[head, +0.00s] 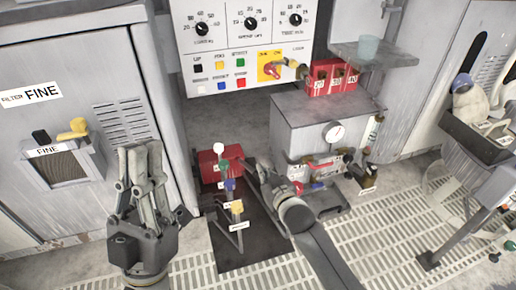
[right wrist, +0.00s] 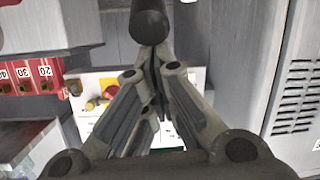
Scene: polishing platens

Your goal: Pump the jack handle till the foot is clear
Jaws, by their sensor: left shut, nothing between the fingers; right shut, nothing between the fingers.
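A red box (head: 220,160) stands on a dark mat (head: 252,245) in the head view. Levers rise by it, with a white ball (head: 218,148), a blue grip (head: 230,184) and a yellow grip (head: 237,206). I cannot tell which one is the jack handle, and the foot is not clearly visible. My right gripper (head: 256,168) is beside the levers, to their right. In the right wrist view its shut fingers (right wrist: 152,58) meet just below a dark round-ended bar (right wrist: 150,22); I cannot tell whether they touch it. My left gripper (head: 142,152) is shut and empty, pointing up at the left.
A grey cabinet (head: 325,122) carrying red numbered blocks (head: 330,78) stands right of the levers. A control panel (head: 250,35) with dials hangs behind. A FINE filter cabinet (head: 75,55) is at the left. Slatted floor (head: 400,220) lies open at the lower right.

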